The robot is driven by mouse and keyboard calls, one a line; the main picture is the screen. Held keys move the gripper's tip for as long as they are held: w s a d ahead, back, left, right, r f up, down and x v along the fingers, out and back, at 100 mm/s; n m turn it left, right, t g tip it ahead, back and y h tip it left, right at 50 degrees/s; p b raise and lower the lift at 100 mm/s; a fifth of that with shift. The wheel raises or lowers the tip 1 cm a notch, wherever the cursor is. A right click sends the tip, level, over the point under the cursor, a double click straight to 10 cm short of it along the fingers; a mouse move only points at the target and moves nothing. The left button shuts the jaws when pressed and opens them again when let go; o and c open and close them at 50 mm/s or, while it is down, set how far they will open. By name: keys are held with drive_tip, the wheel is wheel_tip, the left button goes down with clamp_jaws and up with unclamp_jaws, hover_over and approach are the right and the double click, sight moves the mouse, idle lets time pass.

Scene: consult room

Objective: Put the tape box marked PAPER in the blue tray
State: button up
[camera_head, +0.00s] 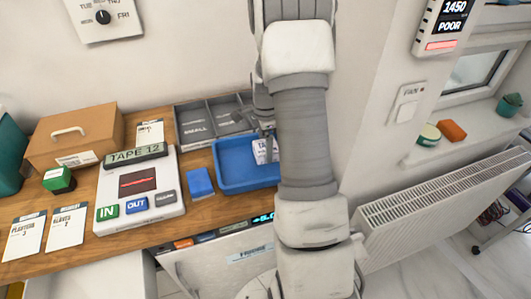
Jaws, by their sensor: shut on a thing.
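The blue tray (232,187) lies on the wooden desk, partly hidden on its right by my arm. My gripper (266,136) is over the tray's back right part. It is shut on a small white box (262,152) with dark print. The print is too small and too covered to read in full. The box shows against the tray's inside. I cannot tell whether it touches the tray floor or hangs above it.
A grey divided bin (195,122) marked SMALL stands behind the tray. Left are a blue box (200,183), a white device (140,190) reading TAPE 12, a cardboard box (75,135) and cards (68,227). A radiator (440,205) stands at right.

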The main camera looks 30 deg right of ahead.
drive_tip(key=shift+f, duration=1.6)
drive_tip(key=shift+f, duration=0.1)
drive_tip(key=shift+f, duration=0.15)
drive_tip(key=o, duration=1.1)
